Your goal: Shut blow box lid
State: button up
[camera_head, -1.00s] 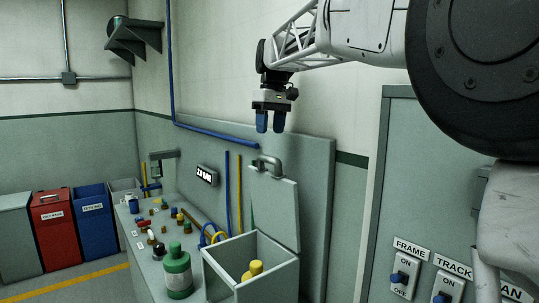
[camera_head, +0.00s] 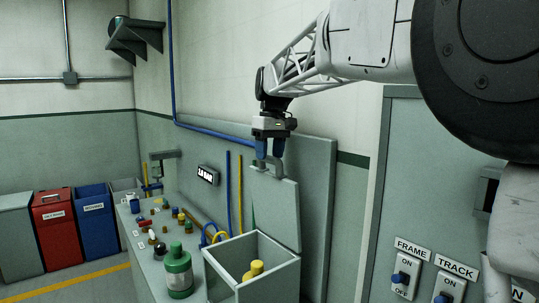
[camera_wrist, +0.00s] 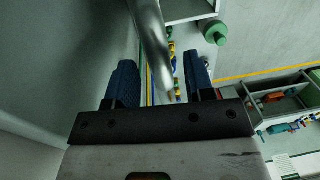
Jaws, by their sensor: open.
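The blow box (camera_head: 262,290) is a grey-green open box at the right end of the bench, with yellow items (camera_head: 254,269) inside. Its lid (camera_head: 274,208) stands upright at the back, open, with a curved metal handle (camera_head: 277,172) near its top edge. My gripper (camera_head: 270,152) points down at the handle, its two blue fingers open. In the wrist view, the handle (camera_wrist: 153,45) lies between the spread fingers of my gripper (camera_wrist: 160,90). I cannot tell whether either finger touches it.
A green bottle (camera_head: 178,270) stands just left of the box. Several small coloured items lie on the bench beyond. A switch panel (camera_head: 420,200) stands to the right.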

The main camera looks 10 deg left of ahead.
jog(key=shift+f, duration=0.35)
grip_shut()
jog(key=shift+s+a, duration=0.15)
